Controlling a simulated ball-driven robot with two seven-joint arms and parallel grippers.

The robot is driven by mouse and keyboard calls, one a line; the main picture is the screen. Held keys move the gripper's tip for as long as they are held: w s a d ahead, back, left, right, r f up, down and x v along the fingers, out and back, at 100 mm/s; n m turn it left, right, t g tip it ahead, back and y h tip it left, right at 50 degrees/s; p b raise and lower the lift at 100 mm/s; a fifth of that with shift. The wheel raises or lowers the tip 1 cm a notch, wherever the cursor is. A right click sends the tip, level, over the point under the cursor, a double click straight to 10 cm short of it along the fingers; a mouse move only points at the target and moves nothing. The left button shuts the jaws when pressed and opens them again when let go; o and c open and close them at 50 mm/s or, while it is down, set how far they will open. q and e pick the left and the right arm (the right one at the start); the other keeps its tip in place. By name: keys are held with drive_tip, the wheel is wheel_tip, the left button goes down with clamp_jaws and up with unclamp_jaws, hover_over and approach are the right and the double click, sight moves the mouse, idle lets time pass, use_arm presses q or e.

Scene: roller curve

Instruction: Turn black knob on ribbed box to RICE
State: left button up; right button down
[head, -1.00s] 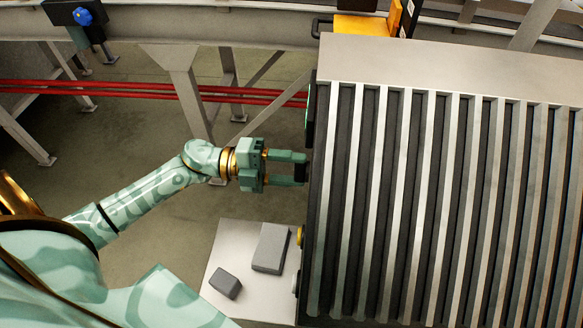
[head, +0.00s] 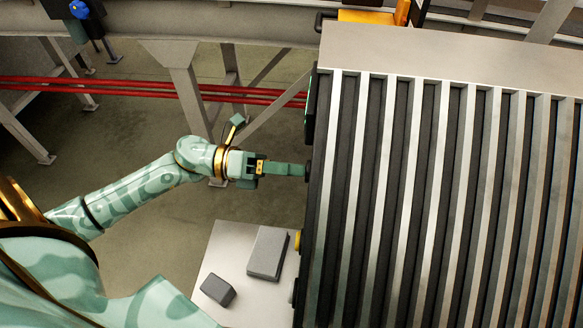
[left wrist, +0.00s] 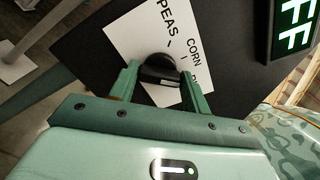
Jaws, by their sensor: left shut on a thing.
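The black knob (left wrist: 160,70) shows in the left wrist view on the dark side panel, in front of a white label plate (left wrist: 125,40). The plate reads PEAS and CORN; a third word is mostly hidden, so I cannot read RICE. The ribbed box (head: 440,180) fills the right of the head view. My left gripper (head: 305,171) is at the box's left side, its two fingers on either side of the knob and shut on it. In the left wrist view the left gripper (left wrist: 158,82) has a finger at each side of the knob. My right gripper is not in view.
A lit green sign (left wrist: 293,30) ending in FF sits beside the label. Below my arm, a pale surface (head: 225,245) bears a grey box (head: 267,252) and a smaller dark block (head: 217,290). A yellow button (head: 297,240) is on the box's side. Red pipes (head: 130,88) run behind.

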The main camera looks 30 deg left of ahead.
use_arm(q)
drive_tip(key=shift+f+m, duration=0.15)
drive_tip(key=shift+m, duration=0.45)
drive_tip(key=shift+o, duration=0.2)
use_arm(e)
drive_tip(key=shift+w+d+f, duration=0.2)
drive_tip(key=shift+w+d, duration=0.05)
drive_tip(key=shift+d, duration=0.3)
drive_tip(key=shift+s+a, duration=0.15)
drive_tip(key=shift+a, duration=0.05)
use_arm(q)
drive_tip(key=o, duration=1)
drive_tip(key=shift+c, duration=0.2)
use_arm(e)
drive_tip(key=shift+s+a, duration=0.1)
